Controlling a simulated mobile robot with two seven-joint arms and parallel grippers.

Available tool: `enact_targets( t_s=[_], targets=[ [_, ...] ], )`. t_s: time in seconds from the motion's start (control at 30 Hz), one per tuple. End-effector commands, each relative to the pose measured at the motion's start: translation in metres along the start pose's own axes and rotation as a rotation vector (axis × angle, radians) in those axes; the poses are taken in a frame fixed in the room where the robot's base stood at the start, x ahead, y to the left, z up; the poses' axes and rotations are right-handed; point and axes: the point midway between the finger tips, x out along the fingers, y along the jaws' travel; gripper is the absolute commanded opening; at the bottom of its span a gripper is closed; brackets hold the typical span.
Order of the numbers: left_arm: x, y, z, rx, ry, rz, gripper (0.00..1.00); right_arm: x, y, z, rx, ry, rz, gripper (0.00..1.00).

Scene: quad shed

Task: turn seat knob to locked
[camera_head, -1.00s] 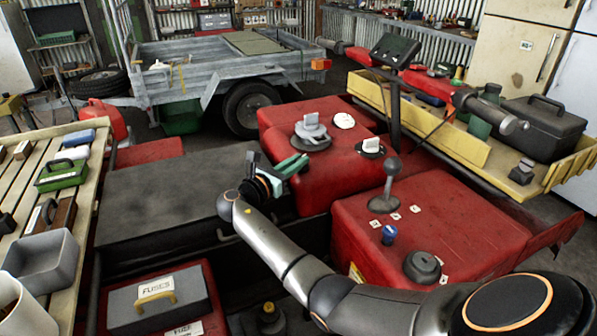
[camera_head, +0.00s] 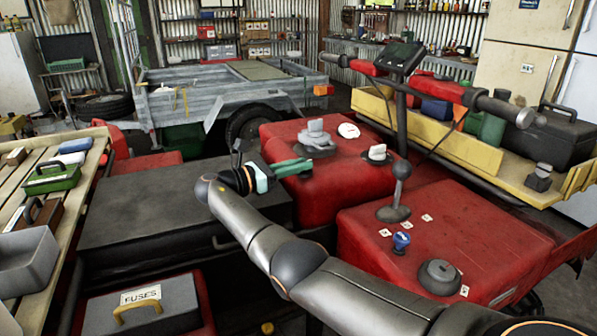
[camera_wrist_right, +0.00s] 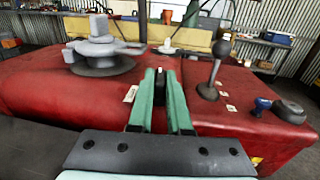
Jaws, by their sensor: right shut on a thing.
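My right gripper (camera_head: 306,164) is at the near side of the red body (camera_head: 345,180), beside the black seat (camera_head: 160,205). Its green fingers are close together. In the right wrist view the fingertips (camera_wrist_right: 160,80) are shut on a small dark part, which seems to be the seat knob; the fingers hide most of it and its setting cannot be read. A small white label (camera_wrist_right: 131,93) lies just left of the fingers. My left gripper is not in view.
A grey knob on a round base (camera_head: 316,138) stands just beyond the fingers. A white-handled knob (camera_head: 377,153), lever (camera_head: 399,190), blue knob (camera_head: 401,242) and dark round knob (camera_head: 439,277) are to the right. A fuses box (camera_head: 143,308) is at front left.

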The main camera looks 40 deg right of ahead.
Motion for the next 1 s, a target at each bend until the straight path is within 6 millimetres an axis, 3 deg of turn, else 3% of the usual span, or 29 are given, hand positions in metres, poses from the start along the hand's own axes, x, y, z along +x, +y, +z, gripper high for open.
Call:
enact_targets(
  t_s=[0.53,0.57,0.8,1.0],
  targets=[
    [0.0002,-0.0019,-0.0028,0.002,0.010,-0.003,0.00,0.0011,-0.0005,-0.0011,-0.002,0.001,-0.013,0.00],
    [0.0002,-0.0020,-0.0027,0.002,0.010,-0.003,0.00,0.0012,-0.0005,-0.0011,-0.002,0.001,-0.013,0.18],
    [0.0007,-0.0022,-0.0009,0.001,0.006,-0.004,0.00,0.0008,-0.0003,-0.0008,-0.002,0.001,-0.012,0.45],
    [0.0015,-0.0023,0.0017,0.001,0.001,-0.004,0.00,0.0004,-0.0001,-0.0005,-0.001,0.001,-0.011,0.46]
  ],
)
